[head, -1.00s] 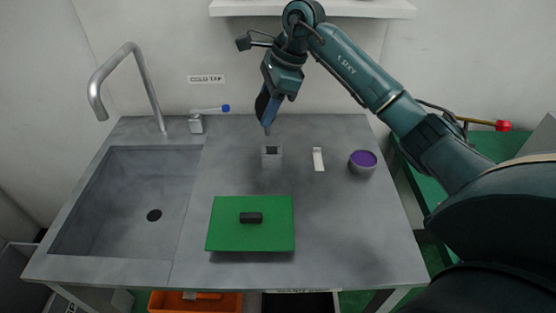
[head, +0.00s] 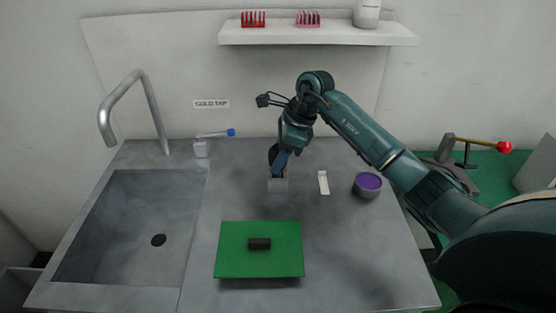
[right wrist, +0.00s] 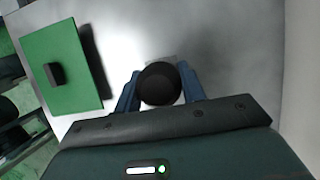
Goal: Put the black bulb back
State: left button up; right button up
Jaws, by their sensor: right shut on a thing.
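My right gripper (head: 278,172) points down at the small grey block (head: 278,186) on the worktop. In the right wrist view, its two blue fingers (right wrist: 160,92) are shut on the round black bulb (right wrist: 160,82). Part of the grey block shows just behind the bulb there. The bulb is hidden by the fingers in the head view, so I cannot tell how deep it sits in the block. My left gripper is not in view.
A green mat (head: 235,262) with a black block (head: 259,244) lies in front. A white strip (head: 323,182) and a bowl with purple contents (head: 368,184) are to the right. The sink (head: 100,235) and tap (head: 137,85) are left. A shelf (head: 320,36) hangs behind.

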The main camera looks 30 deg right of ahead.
jog(key=shift+f, duration=0.9)
jog(key=o, duration=0.7)
jog(key=shift+r, duration=0.1)
jog(key=b+v, duration=0.1)
jog(key=v, duration=1.1)
jog(key=shift+a+r, duration=0.1)
